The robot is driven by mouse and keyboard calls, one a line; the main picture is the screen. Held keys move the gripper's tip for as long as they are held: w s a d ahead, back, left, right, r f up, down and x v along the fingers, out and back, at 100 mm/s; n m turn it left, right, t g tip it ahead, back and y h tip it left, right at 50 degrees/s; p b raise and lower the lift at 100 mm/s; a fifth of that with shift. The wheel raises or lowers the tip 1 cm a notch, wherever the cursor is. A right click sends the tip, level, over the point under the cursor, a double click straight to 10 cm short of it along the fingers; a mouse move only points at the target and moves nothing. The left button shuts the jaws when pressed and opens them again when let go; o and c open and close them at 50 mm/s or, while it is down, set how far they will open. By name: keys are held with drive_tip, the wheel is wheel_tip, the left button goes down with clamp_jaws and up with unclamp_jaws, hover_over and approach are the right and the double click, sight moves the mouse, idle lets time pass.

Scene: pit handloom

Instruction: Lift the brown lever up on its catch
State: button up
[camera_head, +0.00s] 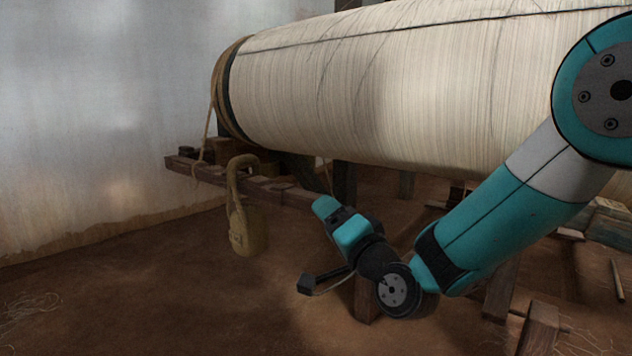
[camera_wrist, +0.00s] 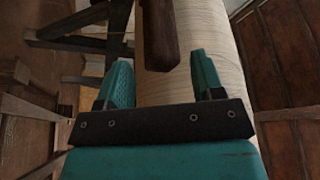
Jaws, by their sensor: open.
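The brown lever (camera_wrist: 160,35) is a dark wooden bar with a blunt end, coming down from the top edge of the wrist view. Its lower end lies in line with the gap between the two teal fingers of my gripper (camera_wrist: 160,61). The fingers are apart, one on either side, with nothing clamped between them. I cannot tell whether the lever is between the fingers or beyond them in depth. In the head view my gripper (camera_head: 325,206) is low, under the big roll. I cannot make out the lever or its catch there.
A large roll of cream warp (camera_head: 400,85) spans above my arm. A wooden beam (camera_head: 275,190) runs under its left end, with a rope-hung weight (camera_head: 248,228) in front. Wooden posts (camera_head: 540,325) stand at lower right. The earth floor (camera_head: 170,290) at left is mostly clear.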

drive_tip(key=p+x, duration=0.4)
drive_tip(key=shift+w+a+r, duration=0.1)
drive_tip(key=shift+r, duration=0.2)
drive_tip(key=shift+w+a+f+p, duration=0.15)
drive_tip(key=shift+w+a+p, duration=0.15)
drive_tip(key=shift+w+p, duration=0.35)
drive_tip(key=shift+s, duration=0.15)
